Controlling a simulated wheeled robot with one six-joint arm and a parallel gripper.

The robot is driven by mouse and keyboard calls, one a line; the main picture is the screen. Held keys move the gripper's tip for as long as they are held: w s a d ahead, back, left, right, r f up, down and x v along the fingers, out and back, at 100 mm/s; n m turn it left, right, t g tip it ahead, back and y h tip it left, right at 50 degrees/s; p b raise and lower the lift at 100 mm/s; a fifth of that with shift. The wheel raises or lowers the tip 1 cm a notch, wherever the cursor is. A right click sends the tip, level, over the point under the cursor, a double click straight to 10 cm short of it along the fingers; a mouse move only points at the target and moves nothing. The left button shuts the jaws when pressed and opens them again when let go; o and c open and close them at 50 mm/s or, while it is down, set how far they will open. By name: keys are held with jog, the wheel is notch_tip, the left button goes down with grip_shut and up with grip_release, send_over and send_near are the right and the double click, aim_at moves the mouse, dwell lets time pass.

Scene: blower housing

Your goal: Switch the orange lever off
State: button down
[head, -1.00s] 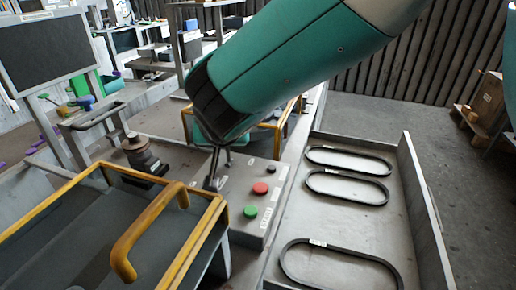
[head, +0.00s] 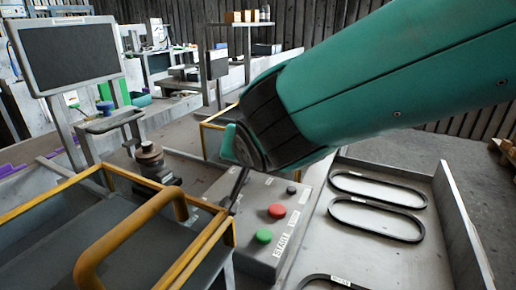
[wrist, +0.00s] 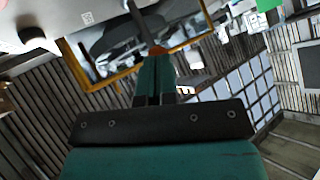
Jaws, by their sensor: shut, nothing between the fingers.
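The lever (head: 238,188) is a thin dark stick rising from the grey control box (head: 262,248), tilted with its top to the right in the head view. Its upper end is hidden behind my arm's wrist. In the wrist view the dark shaft (wrist: 136,20) runs down to a small orange-brown end (wrist: 157,50) at the tips of my gripper (wrist: 155,62). My gripper is shut, with its teal fingers together and nothing between them. Its tips look to be at or against the lever's end; I cannot tell whether they touch.
The box carries a red button (head: 277,211), a green button (head: 264,236) and a small dark knob (head: 291,190). A yellow-railed cart (head: 130,235) stands left. A grey tray (head: 400,245) with black belts lies right. A monitor (head: 68,52) stands back left.

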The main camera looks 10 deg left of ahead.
dwell(0.7)
jog(key=shift+r+p, duration=0.45)
jog(key=shift+r, duration=0.4)
jog(key=s+d+r+p, duration=0.1)
jog(key=s+r+p, duration=0.2)
jog(key=s+r, duration=0.3)
jog(key=shift+s+r, duration=0.35)
jog(key=shift+r, duration=0.3)
jog(key=shift+d, duration=0.15)
